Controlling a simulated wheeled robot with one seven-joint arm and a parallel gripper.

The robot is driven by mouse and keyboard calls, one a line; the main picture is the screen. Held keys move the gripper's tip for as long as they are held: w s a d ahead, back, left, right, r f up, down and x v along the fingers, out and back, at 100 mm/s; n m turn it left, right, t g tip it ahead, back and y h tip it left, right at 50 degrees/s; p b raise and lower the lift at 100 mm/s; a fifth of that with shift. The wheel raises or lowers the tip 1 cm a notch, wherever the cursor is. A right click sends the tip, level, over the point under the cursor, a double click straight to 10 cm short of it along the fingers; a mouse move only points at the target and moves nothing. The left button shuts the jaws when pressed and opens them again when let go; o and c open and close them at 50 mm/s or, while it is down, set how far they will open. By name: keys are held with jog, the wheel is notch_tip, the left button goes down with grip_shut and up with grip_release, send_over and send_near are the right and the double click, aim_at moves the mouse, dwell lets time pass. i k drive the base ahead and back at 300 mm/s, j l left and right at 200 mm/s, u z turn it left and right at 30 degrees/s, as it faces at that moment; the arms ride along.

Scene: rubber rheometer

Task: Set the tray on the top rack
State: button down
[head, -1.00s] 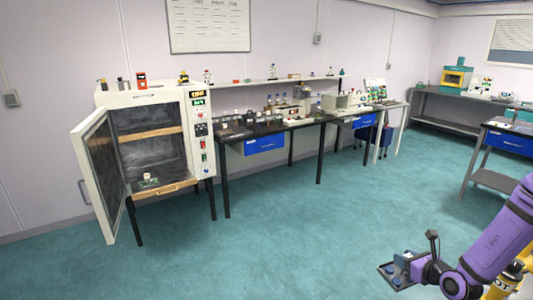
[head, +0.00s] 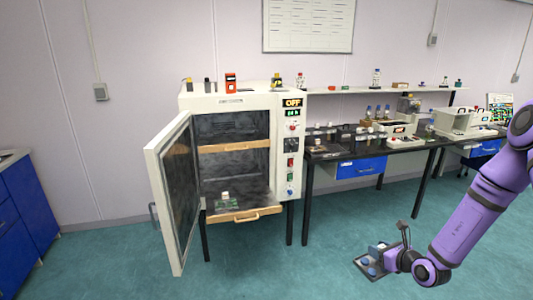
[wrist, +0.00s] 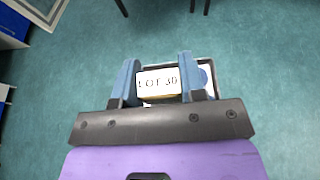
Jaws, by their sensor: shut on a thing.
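My gripper (head: 384,256) is shut on the small dark tray (head: 358,264), low over the floor at the right of the head view. Blue round items show on the tray. In the wrist view, the blue fingers (wrist: 158,66) flank a white label reading "LOT 30", with part of the tray's rim (wrist: 213,73) behind them. The white oven (head: 230,101) stands left of my gripper, its door (head: 175,200) swung open to the left. Inside, the top rack (head: 234,147) has a wooden front edge and looks empty. The lower rack (head: 250,213) holds a small item (head: 226,200).
A dark bench (head: 345,152) with instruments and a blue drawer stands right of the oven. Blue cabinets (head: 25,205) are at the far left. Several small items sit on the oven's top. The floor between my gripper and the oven is clear.

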aim_at(248, 138)
jog(key=i+u, duration=0.25)
jog(key=i, duration=0.25)
jog(key=i+u, duration=0.25)
jog(key=i, duration=0.25)
jog(key=i+l+u, duration=0.25)
jog(key=i, duration=0.25)
